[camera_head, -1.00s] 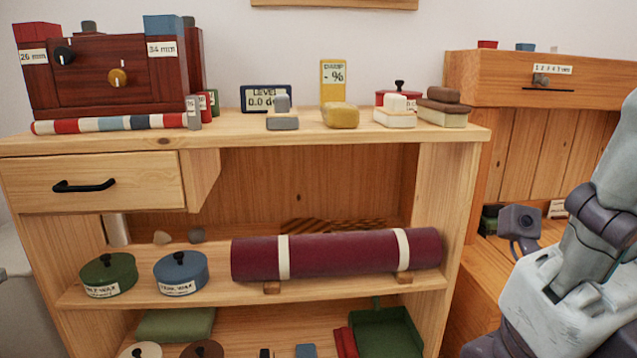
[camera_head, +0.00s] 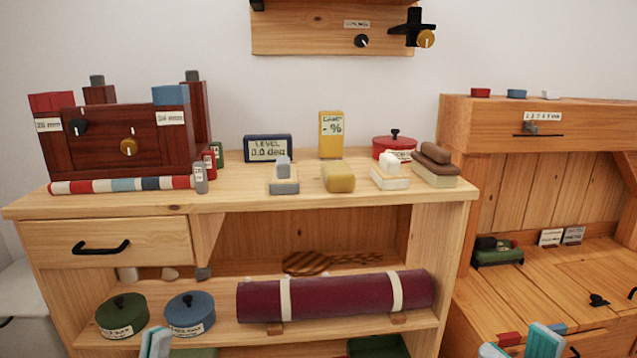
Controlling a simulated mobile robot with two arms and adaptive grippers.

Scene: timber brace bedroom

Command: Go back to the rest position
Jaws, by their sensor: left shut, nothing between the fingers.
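My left gripper (camera_head: 155,343) shows at the bottom edge, left of centre, in front of the shelf unit. Its pale teal fingertips are close together, with nothing seen between them. My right gripper (camera_head: 519,347) shows at the bottom right, in front of the wooden bench. Its two teal-tipped fingers are apart, with no object seen between them. The rest of both grippers and both arms is below the picture. Neither gripper is seen holding anything.
The wooden shelf unit (camera_head: 330,219) holds a dark red roll (camera_head: 340,296), a green tin (camera_head: 122,315) and a blue tin (camera_head: 190,314). A dark wooden box (camera_head: 95,150) and small blocks stand on top. The wooden bench (camera_head: 545,275) is at right.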

